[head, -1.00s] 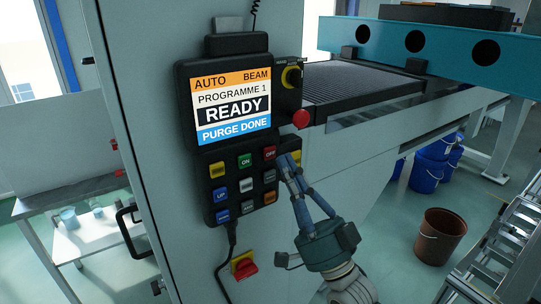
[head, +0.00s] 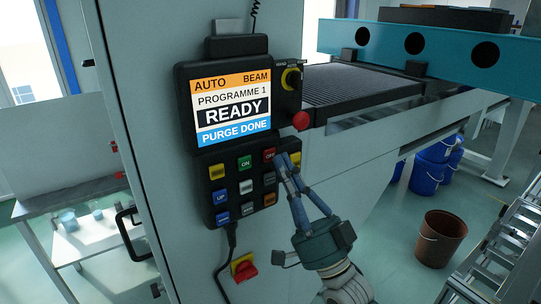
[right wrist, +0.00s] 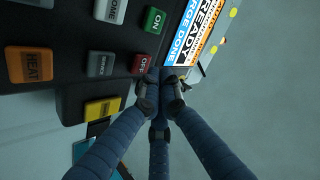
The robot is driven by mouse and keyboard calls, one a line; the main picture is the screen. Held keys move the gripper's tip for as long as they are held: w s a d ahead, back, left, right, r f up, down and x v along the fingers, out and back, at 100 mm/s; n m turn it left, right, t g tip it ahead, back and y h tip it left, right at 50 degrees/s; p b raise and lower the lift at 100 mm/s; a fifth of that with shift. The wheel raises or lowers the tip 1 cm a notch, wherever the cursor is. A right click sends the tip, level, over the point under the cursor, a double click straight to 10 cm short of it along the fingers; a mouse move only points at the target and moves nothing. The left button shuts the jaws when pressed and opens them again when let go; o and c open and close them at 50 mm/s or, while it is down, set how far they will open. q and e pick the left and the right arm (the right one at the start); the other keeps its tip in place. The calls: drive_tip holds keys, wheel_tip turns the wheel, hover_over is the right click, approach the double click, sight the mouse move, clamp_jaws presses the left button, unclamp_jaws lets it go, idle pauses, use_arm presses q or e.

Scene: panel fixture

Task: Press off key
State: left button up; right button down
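The red OFF key (head: 269,155) is at the top right of the key block on the dark control pendant (head: 224,139). It also shows in the right wrist view (right wrist: 143,64), just beyond my fingertips. My right gripper (head: 289,161) has its blue fingers drawn together, with nothing between them. Its tips are just right of the OFF key in the head view, close to the pendant's edge. I cannot tell whether they touch the key or pendant. The screen (head: 233,105) reads READY and PURGE DONE. My left gripper is not in view.
The green ON key (head: 244,162) is left of OFF, and other keys lie below. A red stop button (head: 300,121) sits above my fingers. A yellow key (right wrist: 102,107) is near the fingers. A red switch (head: 244,268) is lower on the panel.

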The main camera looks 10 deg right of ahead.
idle(0.7)
drive_tip(key=shift+w+a, duration=0.15)
drive_tip(key=shift+w, duration=0.25)
drive_tip(key=shift+w+a, duration=0.1)
drive_tip(key=shift+w, duration=0.25)
idle(0.6)
drive_tip(key=shift+s, duration=0.1)
drive_tip(key=shift+s+d, duration=0.25)
drive_tip(key=shift+s, duration=0.45)
drive_tip(key=shift+s+d+p, duration=0.1)
drive_tip(key=shift+s+d, duration=0.2)
drive_tip(key=shift+s, duration=0.5)
drive_tip(key=shift+s+d+p, duration=0.15)
drive_tip(key=shift+s+d, duration=0.1)
drive_tip(key=shift+s, duration=0.5)
drive_tip(key=shift+s+d+p, duration=0.1)
drive_tip(key=shift+s+d, duration=0.2)
drive_tip(key=shift+s, duration=0.5)
